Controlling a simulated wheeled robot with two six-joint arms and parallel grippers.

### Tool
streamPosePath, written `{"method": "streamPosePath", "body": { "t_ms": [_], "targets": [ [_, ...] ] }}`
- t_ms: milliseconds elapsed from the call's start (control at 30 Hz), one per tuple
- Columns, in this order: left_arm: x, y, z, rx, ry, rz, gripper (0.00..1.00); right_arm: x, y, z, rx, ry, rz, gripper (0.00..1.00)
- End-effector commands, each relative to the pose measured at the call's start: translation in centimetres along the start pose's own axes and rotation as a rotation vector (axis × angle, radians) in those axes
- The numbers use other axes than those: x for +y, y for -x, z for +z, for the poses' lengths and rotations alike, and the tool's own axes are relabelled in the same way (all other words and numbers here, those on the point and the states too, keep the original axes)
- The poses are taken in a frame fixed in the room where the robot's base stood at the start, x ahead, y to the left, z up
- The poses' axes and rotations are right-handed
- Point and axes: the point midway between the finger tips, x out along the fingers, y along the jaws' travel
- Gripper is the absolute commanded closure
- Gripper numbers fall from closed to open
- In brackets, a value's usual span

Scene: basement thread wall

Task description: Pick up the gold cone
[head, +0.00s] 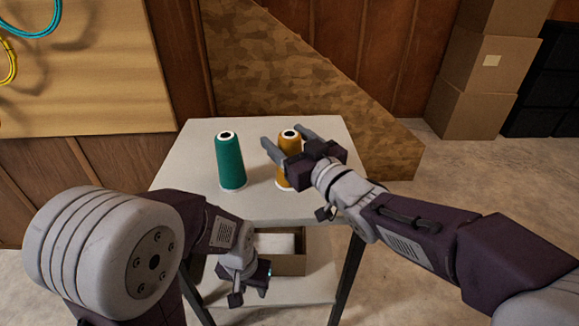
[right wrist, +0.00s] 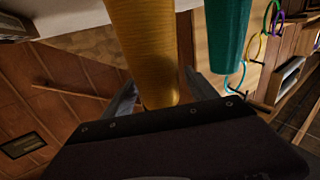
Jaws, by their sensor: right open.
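The gold cone (head: 288,138) stands upright on the small light table (head: 200,150), partly hidden behind my right gripper. My right gripper (head: 287,138) is open, with its fingers on either side of the cone's upper part. In the right wrist view the gold cone (right wrist: 145,50) lies between the two spread fingers (right wrist: 158,95); whether either finger touches it I cannot tell. A green cone (head: 230,162) stands upright to the left on the table and also shows in the right wrist view (right wrist: 228,35). My left gripper (head: 250,284) is low in front of the table; its finger opening is unclear.
A cardboard box (head: 291,264) sits on the table's lower shelf, close to my left gripper. A brown slanted panel (head: 270,80) stands behind the table. Stacked boxes (head: 480,95) are at the back right. The floor to the right is clear.

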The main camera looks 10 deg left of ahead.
Motion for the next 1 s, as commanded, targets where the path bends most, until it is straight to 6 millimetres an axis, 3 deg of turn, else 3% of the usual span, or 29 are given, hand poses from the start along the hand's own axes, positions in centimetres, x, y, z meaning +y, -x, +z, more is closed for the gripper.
{"method": "streamPosePath", "body": {
  "t_ms": [100,333,567,867,1000],
  "targets": [
    [0.0,-0.4,0.0,0.0,0.0,0.0,0.64,0.0,-1.3,0.1,0.0,0.0,0.0,0.33],
    [0.0,-0.3,0.0,0.0,0.0,0.0,0.64,0.0,-1.4,-0.1,0.0,0.0,0.0,0.36],
    [0.0,-0.3,0.0,0.0,0.0,0.0,0.64,0.0,-1.4,-0.1,-0.001,0.0,0.001,1.0],
    [0.0,-0.2,0.0,0.0,0.0,0.0,0.64,0.0,-1.4,-0.1,0.0,0.0,0.001,1.0],
    [0.0,0.6,-0.1,0.0,0.0,0.0,0.64,0.1,-1.6,-1.0,0.001,0.0,0.001,1.0]
  ]
}}
